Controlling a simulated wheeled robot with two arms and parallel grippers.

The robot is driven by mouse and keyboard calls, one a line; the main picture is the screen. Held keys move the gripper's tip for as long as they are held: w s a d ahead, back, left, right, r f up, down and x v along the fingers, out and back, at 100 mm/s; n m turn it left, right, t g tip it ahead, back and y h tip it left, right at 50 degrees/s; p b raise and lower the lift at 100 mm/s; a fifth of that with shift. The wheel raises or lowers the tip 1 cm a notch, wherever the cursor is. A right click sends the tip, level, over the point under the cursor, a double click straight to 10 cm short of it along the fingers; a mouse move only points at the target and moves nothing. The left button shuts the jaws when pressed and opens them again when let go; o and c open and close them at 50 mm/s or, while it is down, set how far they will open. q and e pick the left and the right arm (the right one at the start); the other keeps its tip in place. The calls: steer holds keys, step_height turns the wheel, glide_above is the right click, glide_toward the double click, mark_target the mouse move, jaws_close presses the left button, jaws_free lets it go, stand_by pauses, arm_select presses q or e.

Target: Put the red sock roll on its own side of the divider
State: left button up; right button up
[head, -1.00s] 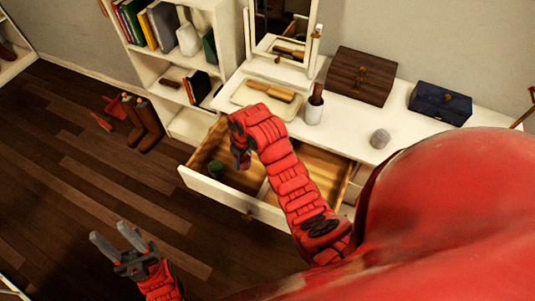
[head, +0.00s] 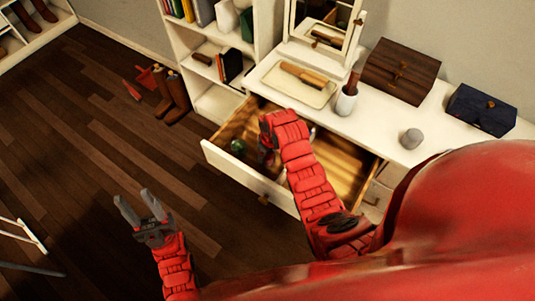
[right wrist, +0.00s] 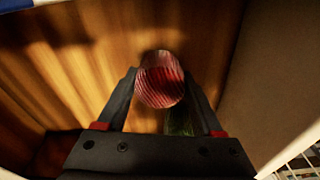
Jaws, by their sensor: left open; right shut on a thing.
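The red sock roll (right wrist: 160,80) shows ribbed and end-on between the fingers of my right gripper (right wrist: 165,90) in the right wrist view. That gripper is shut on it. In the head view my right gripper (head: 267,160) is over the left part of the open drawer (head: 250,176); the roll is hard to make out there. A green roll (head: 237,147) lies in the drawer, left of the gripper, and shows behind the red roll in the wrist view (right wrist: 180,122). My right arm mostly hides the divider. My left gripper (head: 134,198) is open and empty over the floor.
The white dresser top (head: 385,130) holds a tray with a brush (head: 303,76), a cup (head: 346,101), a wooden box (head: 400,68), a blue box (head: 481,109) and a grey object (head: 411,139). A shelf (head: 215,104) stands left of the dresser. Boots (head: 173,97) stand on the floor.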

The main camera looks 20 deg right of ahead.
steer(key=o, duration=1.3)
steer(key=shift+f, duration=0.15)
steer(key=shift+o, duration=0.2)
